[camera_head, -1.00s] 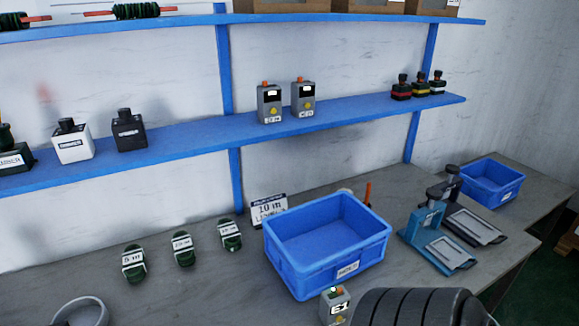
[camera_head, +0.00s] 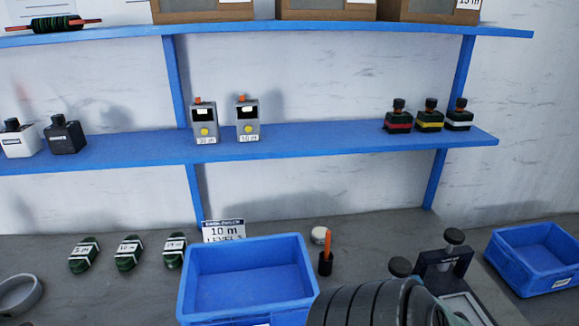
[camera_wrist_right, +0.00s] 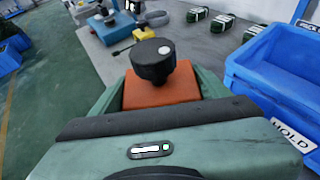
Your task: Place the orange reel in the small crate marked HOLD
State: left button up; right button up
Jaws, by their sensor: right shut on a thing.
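In the right wrist view my right gripper (camera_wrist_right: 160,97) is shut on an orange blocky piece with a round black knob on top, which I take as the orange reel (camera_wrist_right: 168,90). Its lower part is hidden by the gripper body. The blue crate marked HOLD (camera_wrist_right: 262,82) stands to the right of the gripper, apart from the held piece. In the head view this crate (camera_head: 190,285) stands on the bench, low in the middle, and looks empty. Its front label is almost cut off there. My left gripper is not in view.
A second blue crate (camera_head: 540,262) stands at the far right of the bench. A dark press-like tool (camera_head: 446,262) stands between the crates. Green coils (camera_head: 128,253) lie left.

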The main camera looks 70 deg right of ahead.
aim_at(227, 294)
jog(key=k+l, duration=1.05)
